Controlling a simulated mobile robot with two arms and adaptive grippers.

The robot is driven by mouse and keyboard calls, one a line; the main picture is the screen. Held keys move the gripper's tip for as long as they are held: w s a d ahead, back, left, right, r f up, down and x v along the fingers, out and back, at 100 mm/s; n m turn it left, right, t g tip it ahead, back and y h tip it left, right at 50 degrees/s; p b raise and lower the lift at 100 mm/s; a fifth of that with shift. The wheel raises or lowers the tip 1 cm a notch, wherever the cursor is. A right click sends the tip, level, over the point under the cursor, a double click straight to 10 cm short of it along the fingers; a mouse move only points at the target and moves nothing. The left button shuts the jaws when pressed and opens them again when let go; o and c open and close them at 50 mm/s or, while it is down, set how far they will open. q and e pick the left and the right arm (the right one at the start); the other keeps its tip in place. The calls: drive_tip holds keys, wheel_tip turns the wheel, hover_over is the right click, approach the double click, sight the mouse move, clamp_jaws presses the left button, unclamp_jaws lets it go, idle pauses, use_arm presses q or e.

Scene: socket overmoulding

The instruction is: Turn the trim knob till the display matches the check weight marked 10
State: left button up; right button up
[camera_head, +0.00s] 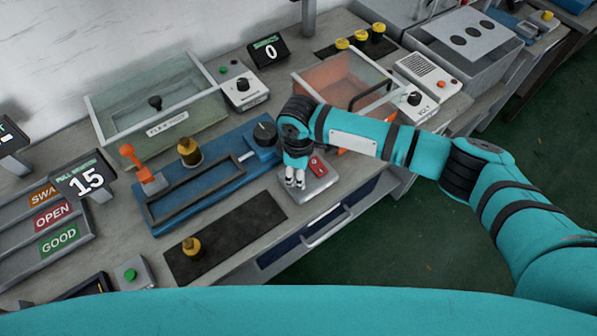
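A display (83,182) at the left reads 15, and a second display (268,50) at the back reads 0. A large dark knob (265,133) is at the right end of the blue fixture (158,222). No label shows which knob is the trim knob. One brass weight (188,152) stands on the fixture and another (192,246) on the black mat; their markings are too small to read. My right gripper (295,183) points down over a grey box (318,180) with a red switch, just in front of the dark knob. Its finger opening is unclear.
Grey boxes with smaller knobs (243,85) (414,98) stand behind and right. Clear-sided bins (160,105) (335,80) line the back. Several yellow-topped weights (361,37) sit at the rear. An orange lever (133,160) rises at the fixture's left. The black mat (230,235) has free room.

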clamp_jaws()
drive_tip(key=shift+n, duration=0.4)
drive_tip(key=shift+n+p, duration=0.5)
drive_tip(key=shift+n, duration=0.4)
drive_tip(key=shift+n+p, duration=0.3)
drive_tip(key=shift+n, duration=1.5)
drive_tip(key=o, duration=0.7)
unclamp_jaws()
